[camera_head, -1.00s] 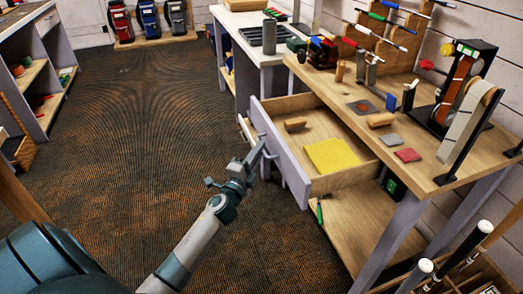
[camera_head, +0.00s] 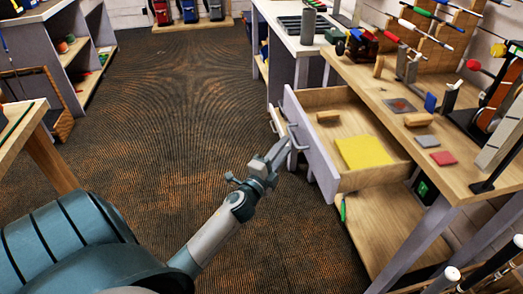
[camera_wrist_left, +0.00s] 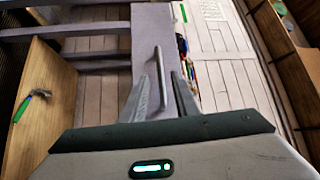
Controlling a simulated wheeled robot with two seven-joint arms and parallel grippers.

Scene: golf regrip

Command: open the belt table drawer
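The belt table drawer (camera_head: 317,151) stands pulled well out of the belt table (camera_head: 458,180). Its inside shows a yellow cloth (camera_head: 363,152) and a small wooden block (camera_head: 327,116). My left gripper (camera_head: 281,150) is at the outer face of the drawer front, by its bar handle. In the left wrist view, the two fingers (camera_wrist_left: 160,82) are apart, with the handle (camera_wrist_left: 158,62) showing between them. I cannot tell whether they touch it. My right gripper is in neither view.
A lower shelf (camera_head: 395,230) sits under the drawer. A second bench (camera_head: 290,42) stands beyond the belt table. Golf clubs (camera_head: 495,262) stand at the lower right. A wooden table (camera_head: 22,125) is at the left. The carpeted floor (camera_head: 180,120) between is clear.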

